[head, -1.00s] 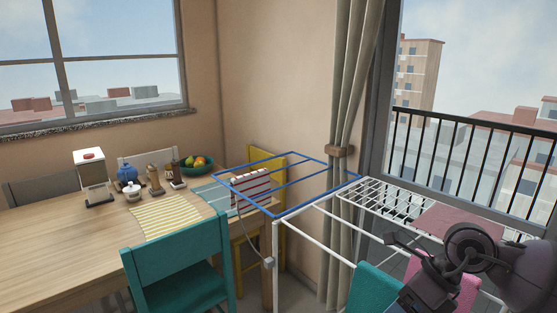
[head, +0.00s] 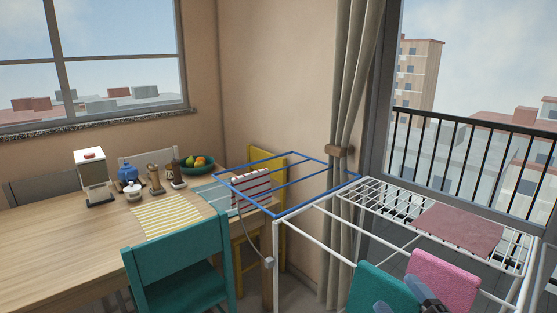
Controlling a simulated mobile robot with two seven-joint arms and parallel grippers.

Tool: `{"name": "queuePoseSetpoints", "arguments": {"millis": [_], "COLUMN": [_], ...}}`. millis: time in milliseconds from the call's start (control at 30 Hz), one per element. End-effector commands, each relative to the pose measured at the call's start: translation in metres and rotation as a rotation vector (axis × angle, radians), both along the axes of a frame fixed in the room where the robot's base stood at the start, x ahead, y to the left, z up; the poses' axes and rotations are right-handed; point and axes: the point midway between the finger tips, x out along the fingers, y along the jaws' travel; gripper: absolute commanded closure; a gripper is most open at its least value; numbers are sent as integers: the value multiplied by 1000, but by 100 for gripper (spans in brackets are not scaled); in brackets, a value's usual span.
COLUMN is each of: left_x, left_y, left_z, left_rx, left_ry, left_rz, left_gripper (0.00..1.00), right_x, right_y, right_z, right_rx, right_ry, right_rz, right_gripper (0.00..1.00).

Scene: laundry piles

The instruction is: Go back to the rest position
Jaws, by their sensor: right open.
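My right gripper (head: 424,294) shows only in part at the bottom right edge, low in front of a pink rounded panel (head: 445,277). It is open, and no cloth shows in it. The drying rack (head: 325,229), white with a blue wing, stands at the right. A dusty pink cloth (head: 460,230) lies flat on its white grid. A red-and-white striped cloth (head: 250,188) shows at the blue wing. My left gripper is not in view.
A wooden table (head: 70,240) at the left holds a fruit bowl (head: 197,165), jars and a yellow striped cloth (head: 168,223). A teal chair (head: 178,255) stands in front of it. Another teal panel (head: 378,290) is beside my right gripper. A curtain and balcony rail are behind.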

Motion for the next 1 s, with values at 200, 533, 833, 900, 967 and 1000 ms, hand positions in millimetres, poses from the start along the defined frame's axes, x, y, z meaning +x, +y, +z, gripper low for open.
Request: {"name": "queuePoseSetpoints", "arguments": {"millis": [200,533,833,900,967,1000], "left_x": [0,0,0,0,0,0], "left_y": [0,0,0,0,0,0], "left_z": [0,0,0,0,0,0], "left_rx": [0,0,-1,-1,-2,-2], "left_ry": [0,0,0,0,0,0], "left_rz": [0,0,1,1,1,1], "left_gripper": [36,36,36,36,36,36], "right_x": [-28,-129,-199,-211,-221,-227], "right_y": [-53,-88,-84,-82,-81,-79], "right_z": [-66,-167,-201,-205,-208,-210], "right_rx": [250,521,620,636,647,654], "right_ry": [370,974,1297,1353,1397,1425], "right_rz": [-317,-693,-830,-850,-865,-874], "right_gripper": [32,32,32,32,32,32]}}
